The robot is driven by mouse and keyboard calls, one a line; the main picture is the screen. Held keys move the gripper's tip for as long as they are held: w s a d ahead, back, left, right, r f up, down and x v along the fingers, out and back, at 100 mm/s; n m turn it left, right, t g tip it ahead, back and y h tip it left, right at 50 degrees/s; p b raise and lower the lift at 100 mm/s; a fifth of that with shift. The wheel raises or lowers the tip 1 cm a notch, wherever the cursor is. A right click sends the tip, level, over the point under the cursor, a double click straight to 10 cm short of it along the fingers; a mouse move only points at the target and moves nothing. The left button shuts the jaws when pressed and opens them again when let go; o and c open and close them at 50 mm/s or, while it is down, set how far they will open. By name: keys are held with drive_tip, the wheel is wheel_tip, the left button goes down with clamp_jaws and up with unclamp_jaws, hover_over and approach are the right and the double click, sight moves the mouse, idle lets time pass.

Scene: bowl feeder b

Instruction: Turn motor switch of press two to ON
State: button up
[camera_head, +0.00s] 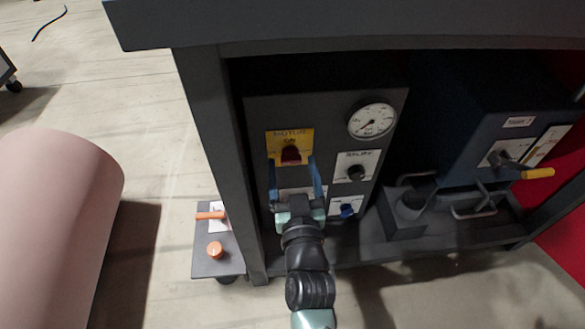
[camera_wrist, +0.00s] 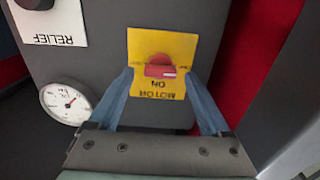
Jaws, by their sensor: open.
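The motor switch is a red rotary knob (camera_head: 291,155) on a yellow plate (camera_head: 306,136) marked MOTOR and ON, on the dark panel. In the wrist view, which is upside down, the red knob (camera_wrist: 160,68) sits in the yellow plate (camera_wrist: 143,43). Its grip bar lies roughly crosswise, with a pale mark near its right end. I cannot tell clearly which setting it points to. My gripper (camera_head: 292,168) is open in front of the plate, its blue fingers one on each side of the knob. In the wrist view the fingers (camera_wrist: 160,78) look apart from the knob; contact cannot be told.
A round gauge (camera_head: 371,121) and a RELIEF knob (camera_head: 356,172) are right of the switch; a blue knob (camera_head: 347,210) is lower. A blue box (camera_head: 470,120) with a yellow-handled lever (camera_head: 535,174) stands farther right. The frame's post (camera_head: 222,150) is close on the left.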

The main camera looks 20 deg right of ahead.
drive_tip(key=shift+w+d, duration=0.1)
drive_tip(key=shift+w, duration=0.15)
clamp_jaws()
idle(0.3)
